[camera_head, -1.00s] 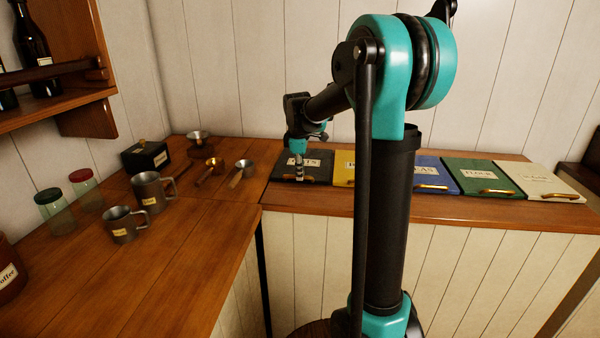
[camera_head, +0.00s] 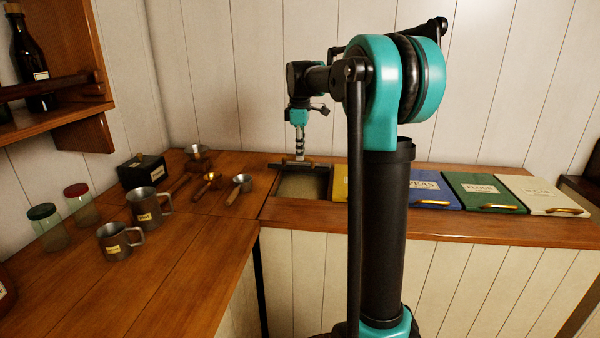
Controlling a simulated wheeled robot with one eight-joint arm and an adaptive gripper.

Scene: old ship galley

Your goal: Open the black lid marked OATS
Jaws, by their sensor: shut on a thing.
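The black lid (camera_head: 284,165) at the left end of the bin row is raised and seen almost edge-on, so its OATS label is hidden. Below it the bin (camera_head: 302,186) stands open, with a pale tan filling inside. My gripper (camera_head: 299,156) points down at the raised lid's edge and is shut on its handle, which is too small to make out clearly.
Yellow (camera_head: 340,183), blue (camera_head: 428,190), green (camera_head: 482,192) and cream (camera_head: 540,194) lids lie closed to the right; my arm partly hides the yellow and blue ones. Mugs (camera_head: 149,207), scoops (camera_head: 238,188) and jars (camera_head: 80,205) stand on the left counter (camera_head: 180,255).

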